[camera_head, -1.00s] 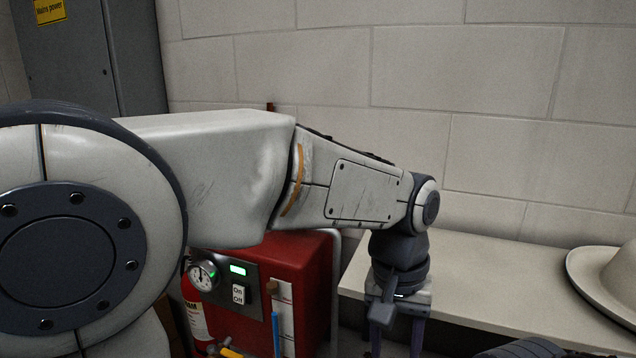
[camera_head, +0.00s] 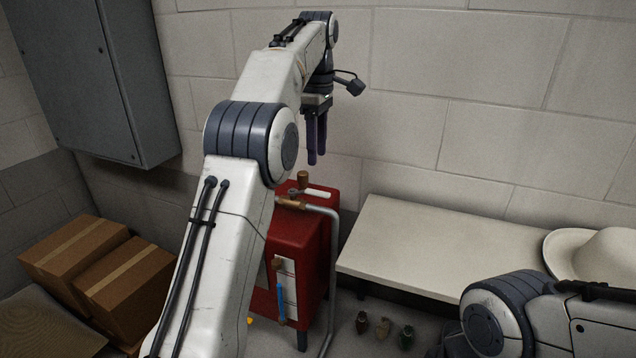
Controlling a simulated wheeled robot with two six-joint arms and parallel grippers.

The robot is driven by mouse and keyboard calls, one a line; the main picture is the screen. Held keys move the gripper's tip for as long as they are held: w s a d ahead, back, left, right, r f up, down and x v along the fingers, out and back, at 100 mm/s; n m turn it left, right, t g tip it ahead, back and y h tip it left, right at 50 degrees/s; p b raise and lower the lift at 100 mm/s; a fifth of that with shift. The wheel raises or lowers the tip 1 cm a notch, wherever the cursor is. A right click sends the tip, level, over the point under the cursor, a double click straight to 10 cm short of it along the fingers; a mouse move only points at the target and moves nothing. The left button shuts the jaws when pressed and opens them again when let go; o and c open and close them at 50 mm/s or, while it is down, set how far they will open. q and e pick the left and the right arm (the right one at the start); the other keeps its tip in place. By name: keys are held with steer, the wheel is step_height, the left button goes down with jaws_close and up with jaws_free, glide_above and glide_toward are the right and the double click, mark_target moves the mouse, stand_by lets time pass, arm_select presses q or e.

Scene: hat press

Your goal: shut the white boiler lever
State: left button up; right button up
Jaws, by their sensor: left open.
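The red boiler (camera_head: 313,235) stands on the floor near the wall, partly hidden behind my left arm. Its white lever (camera_head: 317,192) lies roughly level on the boiler's top and points right from a brass fitting. My left gripper (camera_head: 317,157) hangs above the lever with its dark fingers pointing down. It is open and empty, and it appears apart from the lever. My right gripper is out of view; only part of my right arm shows at the lower right.
A grey pipe (camera_head: 333,265) runs down the boiler's right side. A pale bench (camera_head: 430,245) with a light hat (camera_head: 600,255) stands at right. Small bottles (camera_head: 406,337) stand on the floor below it. Cardboard boxes (camera_head: 125,285) and a grey wall cabinet (camera_head: 90,75) are at left.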

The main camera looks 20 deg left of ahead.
mark_target(317, 191)
arm_select(q)
step_height(317, 191, down, 9)
steer(key=shift+r+b, duration=0.1)
steer(key=shift+b, duration=0.25)
jaws_close()
stand_by(1.4)
